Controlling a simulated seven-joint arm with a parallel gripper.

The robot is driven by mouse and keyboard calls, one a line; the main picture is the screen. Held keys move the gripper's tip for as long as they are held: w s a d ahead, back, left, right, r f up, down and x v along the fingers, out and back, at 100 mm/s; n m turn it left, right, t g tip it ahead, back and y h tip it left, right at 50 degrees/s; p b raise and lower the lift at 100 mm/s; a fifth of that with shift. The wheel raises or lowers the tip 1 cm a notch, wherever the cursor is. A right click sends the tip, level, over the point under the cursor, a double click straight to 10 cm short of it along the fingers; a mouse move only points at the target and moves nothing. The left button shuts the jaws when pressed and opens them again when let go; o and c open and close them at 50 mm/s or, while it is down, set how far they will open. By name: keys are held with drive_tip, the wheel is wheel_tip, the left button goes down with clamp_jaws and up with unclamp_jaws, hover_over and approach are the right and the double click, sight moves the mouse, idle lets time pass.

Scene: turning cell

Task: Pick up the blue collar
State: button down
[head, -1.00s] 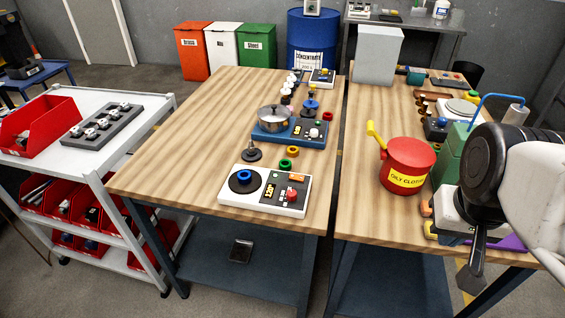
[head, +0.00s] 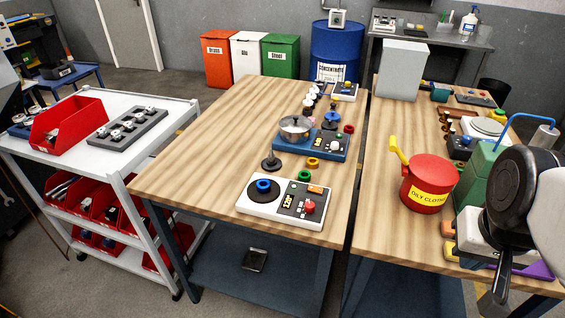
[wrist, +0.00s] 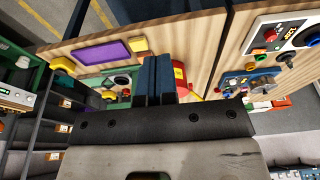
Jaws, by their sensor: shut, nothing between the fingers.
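The blue collar (head: 264,186) is a small ring lying on the round black disc of a white panel unit (head: 283,213), near the front of the left wooden table. In the wrist view, part of a blue ring (wrist: 313,40) shows at the right edge on the white unit. My gripper (head: 497,291) is at the far right in the head view, by the front of the right table and well away from the collar. In the wrist view its fingers (wrist: 159,77) are together and empty.
A black spindle stand (head: 270,162) and a blue unit with a metal pot (head: 296,128) are nearby. A red can (head: 428,184) stands on the right table between my gripper and the collar.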

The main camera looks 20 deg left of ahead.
drive_tip(key=c, duration=1.8)
unclamp_jaws()
drive_tip(key=o, duration=1.3)
